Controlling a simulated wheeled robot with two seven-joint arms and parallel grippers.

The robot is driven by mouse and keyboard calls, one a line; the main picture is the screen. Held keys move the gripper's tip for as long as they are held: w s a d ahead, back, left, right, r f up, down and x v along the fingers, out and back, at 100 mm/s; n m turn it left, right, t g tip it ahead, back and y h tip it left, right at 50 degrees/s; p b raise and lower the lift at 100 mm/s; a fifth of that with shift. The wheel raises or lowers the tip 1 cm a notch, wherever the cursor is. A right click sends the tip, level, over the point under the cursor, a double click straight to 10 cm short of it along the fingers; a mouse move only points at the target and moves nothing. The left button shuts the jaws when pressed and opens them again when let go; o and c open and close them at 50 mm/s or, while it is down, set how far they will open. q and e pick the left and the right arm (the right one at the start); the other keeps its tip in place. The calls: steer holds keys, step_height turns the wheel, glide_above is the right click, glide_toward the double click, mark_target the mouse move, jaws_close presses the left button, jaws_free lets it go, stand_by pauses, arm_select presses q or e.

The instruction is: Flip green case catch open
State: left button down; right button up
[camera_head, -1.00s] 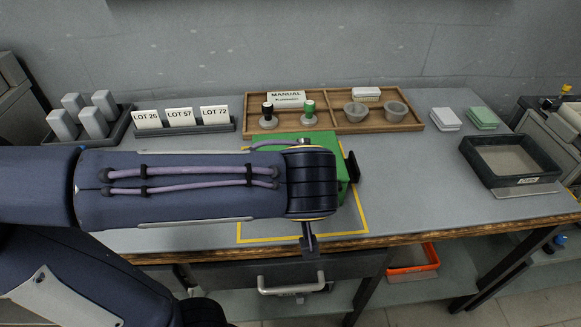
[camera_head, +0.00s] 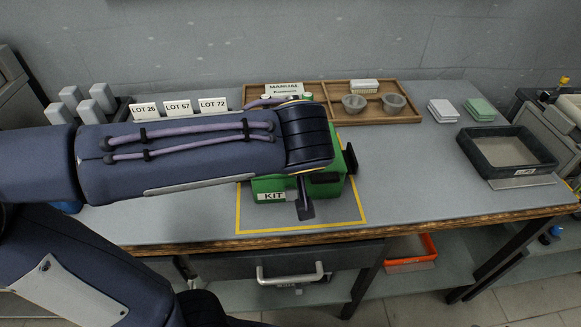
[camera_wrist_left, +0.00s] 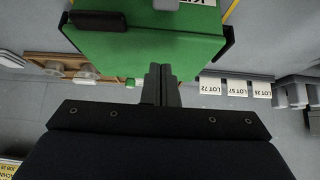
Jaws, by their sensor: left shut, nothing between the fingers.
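The green case (camera_head: 268,185) with a KIT label stands inside a yellow outline on the bench, partly hidden by my left arm. It also fills the top of the left wrist view (camera_wrist_left: 150,55). A small grey piece (camera_wrist_left: 166,4) at the top edge of that view may be its catch; I cannot tell its position. My left gripper (camera_head: 305,209) is shut and empty, in front of the case's front face in the head view. In the wrist view its closed fingers (camera_wrist_left: 161,72) reach to the case's edge; contact is unclear. My right gripper is out of view.
A wooden tray (camera_head: 416,119) with a MANUAL card and two grey bowls stands behind the case. LOT cards (camera_head: 178,107) stand at the back left. A dark tray (camera_head: 508,180) is at the right. The bench between case and dark tray is clear.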

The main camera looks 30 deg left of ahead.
arm_select(q)
steer(key=s+v, duration=0.1)
steer(key=v, duration=0.9)
steer(key=shift+d+f, duration=0.3)
steer(key=shift+f, duration=0.05)
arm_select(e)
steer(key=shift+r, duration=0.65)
